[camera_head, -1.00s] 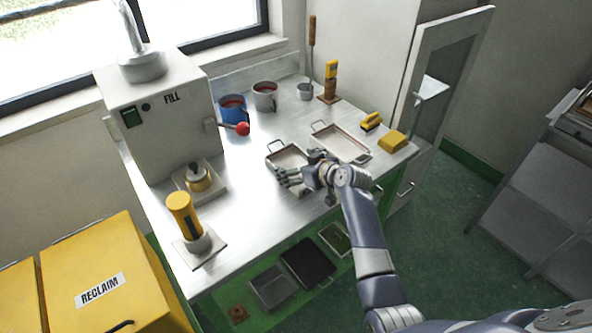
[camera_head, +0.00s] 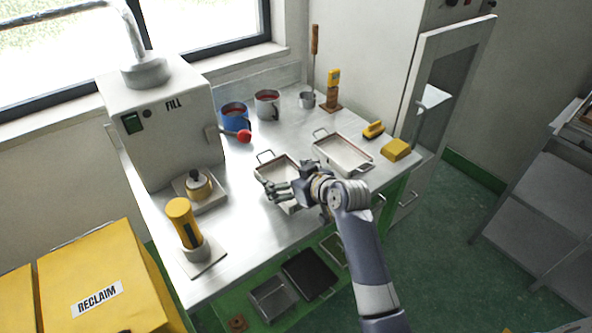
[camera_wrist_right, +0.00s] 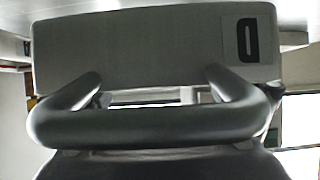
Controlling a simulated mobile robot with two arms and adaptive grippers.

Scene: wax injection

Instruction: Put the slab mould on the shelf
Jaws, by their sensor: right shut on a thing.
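The slab mould, apparently the left one of two shallow metal trays (camera_head: 275,172), is at the middle of the bench with a wire handle at its far end. My right gripper (camera_head: 281,190) is at its near side, shut on it. In the right wrist view, a thick bar handle (camera_wrist_right: 150,128) crosses close to the camera, before a grey mould wall with a dark D-like mark. Whether the mould is clear of the bench I cannot tell. The green lower shelf (camera_head: 224,308) shows under the bench. My left gripper is out of view.
A second tray (camera_head: 343,153) stands just right. Blue (camera_head: 235,117) and grey (camera_head: 267,104) mugs stand behind. A yellow block (camera_head: 396,149) lies right. A grey tray (camera_head: 272,298) and a black tray (camera_head: 308,272) occupy the lower shelf.

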